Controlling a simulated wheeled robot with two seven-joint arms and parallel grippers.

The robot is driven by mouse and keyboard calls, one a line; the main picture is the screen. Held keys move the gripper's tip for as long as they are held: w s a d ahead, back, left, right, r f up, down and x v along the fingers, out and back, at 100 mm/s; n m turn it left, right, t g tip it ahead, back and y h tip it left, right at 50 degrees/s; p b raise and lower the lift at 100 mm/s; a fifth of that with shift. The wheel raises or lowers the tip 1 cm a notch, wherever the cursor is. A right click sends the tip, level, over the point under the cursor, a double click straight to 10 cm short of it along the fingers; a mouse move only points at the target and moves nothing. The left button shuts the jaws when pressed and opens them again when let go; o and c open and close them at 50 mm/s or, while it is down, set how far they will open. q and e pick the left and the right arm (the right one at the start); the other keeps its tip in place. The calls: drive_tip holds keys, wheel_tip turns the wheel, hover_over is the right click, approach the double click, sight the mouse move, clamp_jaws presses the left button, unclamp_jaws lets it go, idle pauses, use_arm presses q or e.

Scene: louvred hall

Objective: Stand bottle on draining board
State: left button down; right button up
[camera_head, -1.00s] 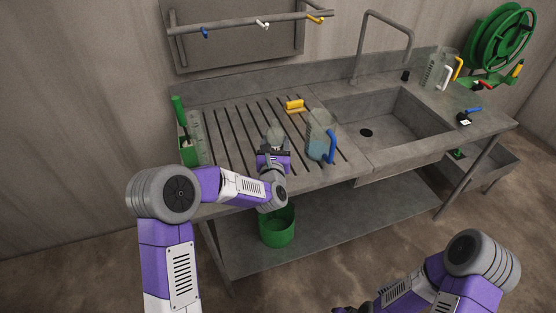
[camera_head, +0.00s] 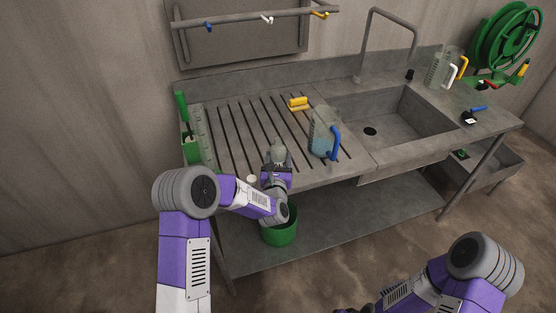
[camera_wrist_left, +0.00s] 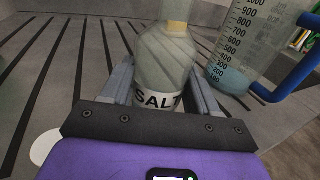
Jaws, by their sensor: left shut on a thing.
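A pale, see-through bottle (camera_head: 278,152) with a black-on-white SALT label stands about upright in my left gripper (camera_head: 277,168). In the left wrist view the bottle (camera_wrist_left: 166,62) is between the two fingers of that gripper (camera_wrist_left: 160,95), which are shut on it. The grey slotted draining board (camera_head: 232,140) lies left of the sink, and the bottle is at its front part. I cannot tell whether the bottle's base touches the board.
A blue-handled measuring jug (camera_head: 322,140) stands close right of the bottle. A yellow-handled item (camera_head: 298,103) lies behind. A white disc (camera_head: 252,179) is at the front edge. A green-handled item (camera_head: 186,143) is at the left end. The sink (camera_head: 385,125) is right.

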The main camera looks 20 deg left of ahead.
use_arm(q)
drive_tip(key=c, duration=0.6)
unclamp_jaws()
drive_tip(key=shift+f, duration=0.1)
drive_tip(key=shift+c, duration=0.2)
drive_tip(key=o, duration=0.4)
drive_tip(key=shift+s+r+p, duration=0.1)
drive_tip(key=shift+r+p, duration=0.15)
drive_tip(key=shift+p, duration=0.15)
drive_tip(key=v, duration=1.1)
drive_tip(key=shift+s+f, duration=0.1)
drive_tip(key=shift+s, duration=0.3)
